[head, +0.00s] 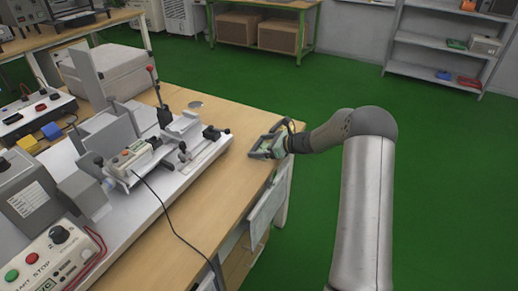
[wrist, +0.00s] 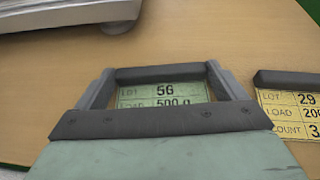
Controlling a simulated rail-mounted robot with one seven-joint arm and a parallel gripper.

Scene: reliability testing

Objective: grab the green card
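The green card (wrist: 160,92), printed "LOT 56" and "LOAD 500 g", lies on the wooden table with a dark bar along its far edge. In the wrist view, the two grey fingers of my gripper (wrist: 161,74) are spread wide, one at each side of the card. The fingertips are close to the ends of the bar, and contact is unclear. The near part of the card is hidden by my gripper's body. In the head view my gripper (head: 265,150) is low at the right edge of the table, and the card is hard to make out.
A yellow card (wrist: 290,110) with a similar dark bar lies just right of my gripper. A grey device (wrist: 60,14) stands beyond it. In the head view, a lever fixture (head: 185,128) stands left of my gripper; bare tabletop (head: 225,175) lies between them.

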